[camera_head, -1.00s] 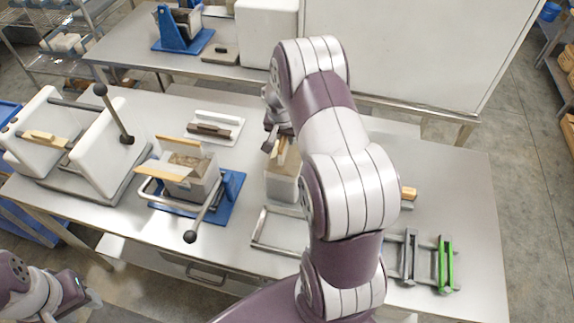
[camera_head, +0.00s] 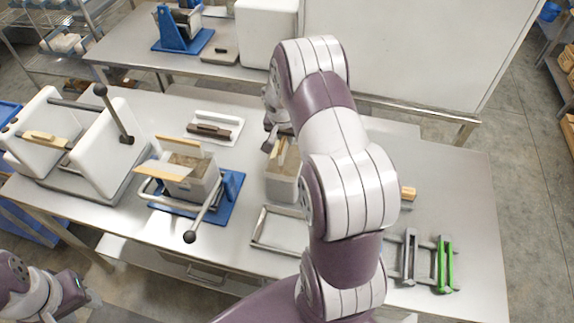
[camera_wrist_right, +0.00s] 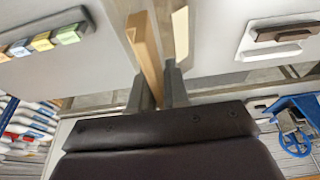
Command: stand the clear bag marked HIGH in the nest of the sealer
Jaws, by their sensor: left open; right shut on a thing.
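A clear bag (camera_head: 283,187) with brownish contents and wooden strips at its top stands upright at the table's middle. My right gripper (camera_head: 272,138) is at its top, partly hidden by my arm. I cannot read any mark on the bag. The sealer appears to be the blue-based device (camera_head: 232,188) with a lever, left of the bag; a similar clear bag (camera_head: 190,188) with wooden flaps stands in it. My left gripper (camera_head: 92,299) is open and empty at lower left.
A white-panelled device (camera_head: 95,150) with a lever stands at the left. A tray with a brown handle (camera_head: 212,129) lies behind the sealer. An empty metal frame (camera_head: 278,232) lies in front of the bag. Grey and green racks (camera_head: 444,262) sit at right.

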